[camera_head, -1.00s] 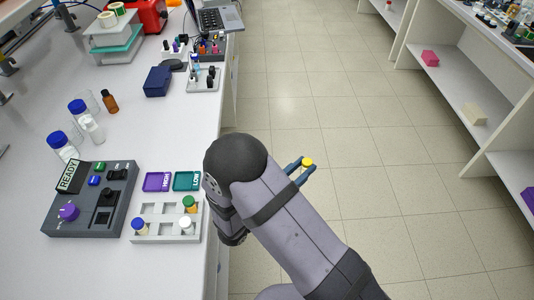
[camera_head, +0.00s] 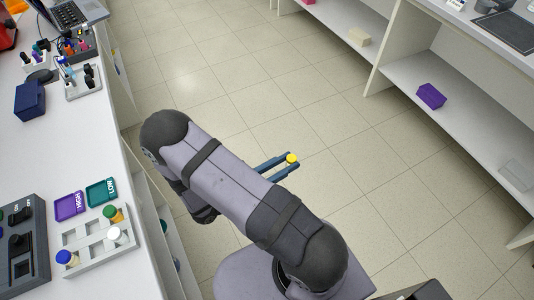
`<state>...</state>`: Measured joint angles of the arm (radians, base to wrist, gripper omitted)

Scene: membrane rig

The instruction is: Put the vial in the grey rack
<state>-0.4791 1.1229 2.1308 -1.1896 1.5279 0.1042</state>
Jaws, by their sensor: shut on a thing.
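My gripper (camera_head: 289,161) is shut on a vial with a yellow cap (camera_head: 292,158). It holds the vial over the open floor of the aisle, apart from both benches. Only the cap shows clearly; the vial's body is hidden below it. A pale grey-white rack (camera_head: 97,263) sits on the left bench near its edge. It holds vials with green, white and blue caps, and some of its slots are empty. I cannot tell whether this pale rack is the grey rack of the task.
A purple HIGH plate (camera_head: 69,206) and a green LOW plate (camera_head: 102,191) lie behind the rack. A dark control box (camera_head: 20,245) stands left of it. A shelf unit with a purple box (camera_head: 431,95) stands at the right. The tiled floor (camera_head: 300,90) between is clear.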

